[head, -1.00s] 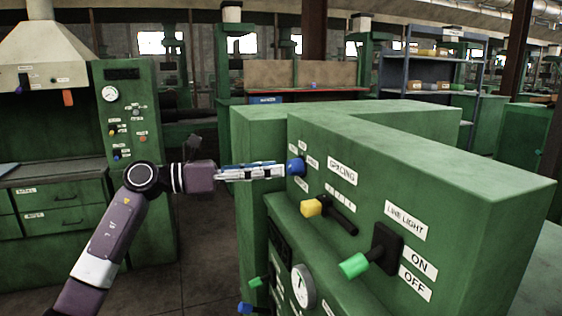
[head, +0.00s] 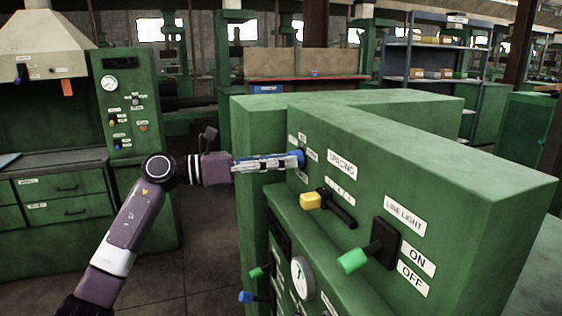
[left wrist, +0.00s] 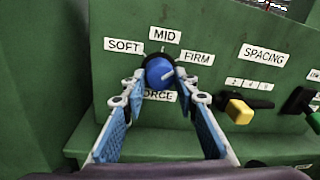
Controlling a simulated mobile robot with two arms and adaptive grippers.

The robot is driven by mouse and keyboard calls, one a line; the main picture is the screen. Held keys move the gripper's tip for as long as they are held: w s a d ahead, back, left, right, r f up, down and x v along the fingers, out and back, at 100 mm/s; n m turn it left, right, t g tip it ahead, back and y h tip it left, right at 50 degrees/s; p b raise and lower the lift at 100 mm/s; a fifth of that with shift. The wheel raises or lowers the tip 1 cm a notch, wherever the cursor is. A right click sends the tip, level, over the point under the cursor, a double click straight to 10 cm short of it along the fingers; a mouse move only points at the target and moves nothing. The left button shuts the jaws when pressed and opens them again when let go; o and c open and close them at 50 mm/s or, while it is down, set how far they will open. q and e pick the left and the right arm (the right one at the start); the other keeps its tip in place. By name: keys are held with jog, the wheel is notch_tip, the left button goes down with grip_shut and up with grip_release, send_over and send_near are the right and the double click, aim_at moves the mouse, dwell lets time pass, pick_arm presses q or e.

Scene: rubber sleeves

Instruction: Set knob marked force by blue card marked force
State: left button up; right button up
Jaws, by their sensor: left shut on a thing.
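The blue force knob (head: 300,157) sits on the upper front face of the green machine. My left gripper (head: 293,161) is shut on the knob, one finger on each side. A small blue sign (head: 264,89) shows at the back; its writing is too small to read. My right gripper is not in view.
Right of the knob are a yellow-handled SPACING lever (head: 311,201) and a green-handled LINE LIGHT lever (head: 353,260). A round gauge (head: 301,278) and small blue and green handles sit lower on the machine. Open floor (head: 205,270) lies left of it.

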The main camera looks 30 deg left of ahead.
pick_arm(q)
jog(key=shift+s+n+t+y+p, duration=0.15)
jog(key=shift+n+t+p, duration=0.3)
jog(key=shift+n+p, duration=3.7)
jog(key=shift+w+n+t+y+p, duration=0.3)
jog(key=shift+n+p, duration=1.6)
jog(key=shift+n, duration=4.45)
jog(key=shift+s, duration=0.25)
jog(key=o, duration=1.2)
jog(key=shift+f, duration=0.1)
jog(key=shift+c, duration=0.2)
jog(key=shift+s, duration=0.1)
